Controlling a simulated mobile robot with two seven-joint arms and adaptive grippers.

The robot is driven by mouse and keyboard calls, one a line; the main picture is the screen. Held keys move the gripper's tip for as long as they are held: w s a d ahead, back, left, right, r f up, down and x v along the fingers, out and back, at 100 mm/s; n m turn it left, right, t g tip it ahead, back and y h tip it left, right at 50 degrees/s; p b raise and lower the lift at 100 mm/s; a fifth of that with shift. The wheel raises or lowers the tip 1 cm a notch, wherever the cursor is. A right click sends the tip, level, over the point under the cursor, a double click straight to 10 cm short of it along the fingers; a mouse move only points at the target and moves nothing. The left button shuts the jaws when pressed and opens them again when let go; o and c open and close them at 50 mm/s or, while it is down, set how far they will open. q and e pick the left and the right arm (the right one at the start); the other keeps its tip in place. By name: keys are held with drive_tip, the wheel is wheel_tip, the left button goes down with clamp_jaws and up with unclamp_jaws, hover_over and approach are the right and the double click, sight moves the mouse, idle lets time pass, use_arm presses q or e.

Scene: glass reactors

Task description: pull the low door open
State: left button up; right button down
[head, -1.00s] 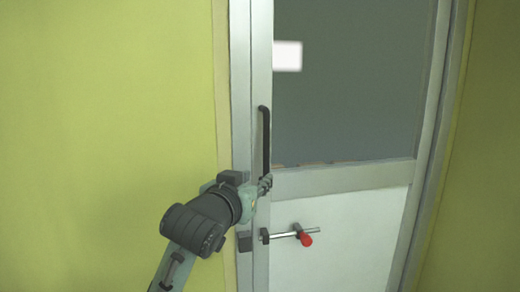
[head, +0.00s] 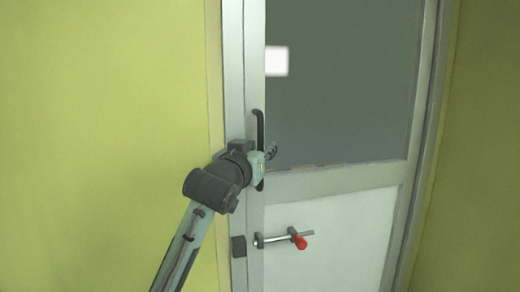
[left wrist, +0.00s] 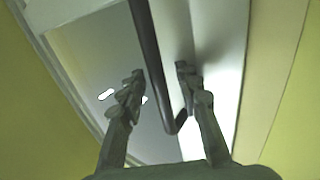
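The door has a pale metal frame, a dark grey upper pane (head: 345,85) and a white lower panel (head: 340,235). It looks closed. A black vertical handle (head: 260,130) is on its left edge; my gripper hides part of its lower half. My left gripper (head: 270,153) is at this handle. In the left wrist view, the two fingers of the left gripper (left wrist: 158,82) are spread apart, with the dark handle bar (left wrist: 148,50) passing between them. I see gaps on both sides of the bar, though contact is hard to judge. My right gripper is in neither view.
A metal latch bar (head: 270,239) with a red knob (head: 300,243) is on the door below the handle. A dark block (head: 239,246) sits on the frame beside it. Yellow-green walls (head: 100,120) flank the door on both sides.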

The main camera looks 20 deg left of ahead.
use_arm(q)
clamp_jaws()
drive_tip(key=shift+s, duration=0.1)
idle(0.5)
